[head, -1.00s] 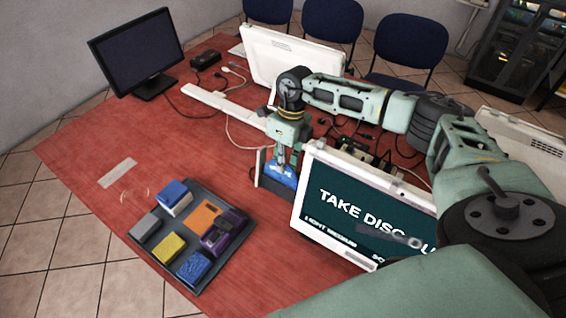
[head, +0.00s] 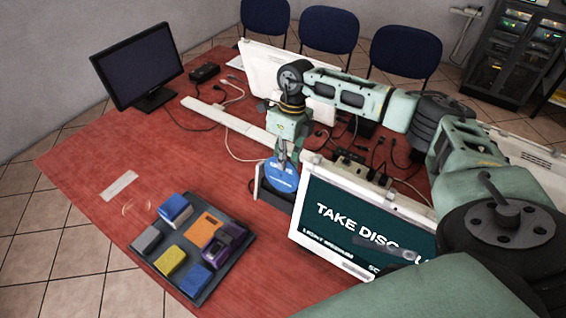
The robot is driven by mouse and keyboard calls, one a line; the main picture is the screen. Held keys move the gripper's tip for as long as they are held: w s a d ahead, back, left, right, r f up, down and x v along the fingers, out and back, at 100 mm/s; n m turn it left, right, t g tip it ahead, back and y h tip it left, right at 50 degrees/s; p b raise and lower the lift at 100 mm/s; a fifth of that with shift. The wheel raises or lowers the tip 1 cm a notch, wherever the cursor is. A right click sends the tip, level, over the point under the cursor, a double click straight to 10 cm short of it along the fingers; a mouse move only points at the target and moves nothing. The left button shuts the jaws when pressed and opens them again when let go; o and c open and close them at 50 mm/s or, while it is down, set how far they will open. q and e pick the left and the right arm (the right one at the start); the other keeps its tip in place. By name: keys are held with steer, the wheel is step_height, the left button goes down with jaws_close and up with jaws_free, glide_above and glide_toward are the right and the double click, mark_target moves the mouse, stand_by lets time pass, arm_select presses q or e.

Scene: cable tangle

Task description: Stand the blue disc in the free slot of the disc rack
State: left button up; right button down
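The blue disc (head: 282,180) with pale lettering stands roughly upright at the dark, low disc rack (head: 277,203), left of the near screen. My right gripper (head: 287,160) points down from above, and its fingers appear closed on the disc's upper edge. A pale upright plate (head: 258,181) shows at the rack's left side. The disc's lower edge meets the rack in the picture; I cannot tell whether it sits in a slot. The rack's right part is hidden behind the screen. My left gripper is not in view.
A near screen (head: 345,222) reading "TAKE DISC OU..." stands close on the right. A dark tray (head: 196,296) with several coloured blocks sits at front left. Cables (head: 345,155) lie behind the gripper. A black monitor (head: 138,65) stands at back left.

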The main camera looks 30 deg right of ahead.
steer(key=p+v, duration=0.3)
steer(key=v, duration=0.3)
steer(key=shift+r, duration=0.3)
steer(key=shift+d, duration=0.1)
stand_by(0.4)
